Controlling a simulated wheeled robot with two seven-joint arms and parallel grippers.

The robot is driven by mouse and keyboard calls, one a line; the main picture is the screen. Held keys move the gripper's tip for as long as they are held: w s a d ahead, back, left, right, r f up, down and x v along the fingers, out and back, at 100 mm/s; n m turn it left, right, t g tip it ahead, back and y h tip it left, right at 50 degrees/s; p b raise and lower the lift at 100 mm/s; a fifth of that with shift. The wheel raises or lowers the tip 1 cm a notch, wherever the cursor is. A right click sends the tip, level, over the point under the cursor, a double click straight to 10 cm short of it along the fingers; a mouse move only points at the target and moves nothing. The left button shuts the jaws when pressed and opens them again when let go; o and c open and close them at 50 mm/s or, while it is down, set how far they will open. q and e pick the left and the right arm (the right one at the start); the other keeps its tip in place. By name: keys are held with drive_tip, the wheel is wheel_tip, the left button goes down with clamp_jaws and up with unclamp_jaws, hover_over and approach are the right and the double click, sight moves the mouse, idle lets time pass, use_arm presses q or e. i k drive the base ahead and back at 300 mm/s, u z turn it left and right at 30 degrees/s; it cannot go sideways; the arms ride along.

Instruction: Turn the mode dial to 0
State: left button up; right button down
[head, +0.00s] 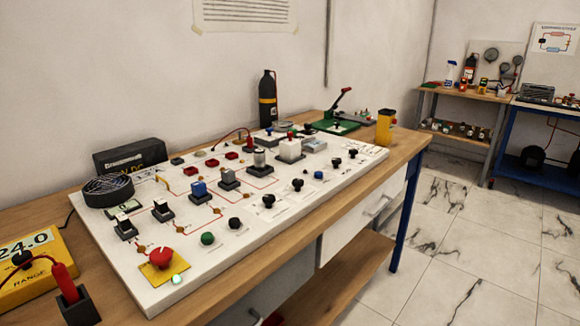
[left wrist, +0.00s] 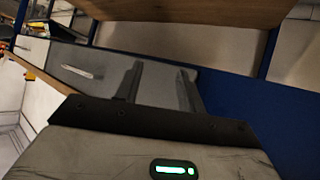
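A white panel (head: 130,258) with a circuit of red lines lies on the wooden workbench in the head view. Several black knobs stand along its right side, among them a near one (head: 268,201), a middle one (head: 298,185) and a far one (head: 352,154). Their labels are too small to read, so I cannot tell which is the mode dial. My left gripper (left wrist: 160,68) shows in the left wrist view, its two fingers apart with nothing between them. It is in front of the bench's drawers, away from the panel. My right gripper is in neither view.
A yellow meter (head: 30,270) reading 24.0 sits at the left. A black bottle (head: 267,100) and a yellow cup (head: 385,126) stand farther back. Floor is clear at the right.

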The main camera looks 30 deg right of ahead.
sight(336, 161)
drive_tip(key=u, duration=2.95)
drive_tip(key=k, duration=1.4)
drive_tip(key=z, duration=0.75)
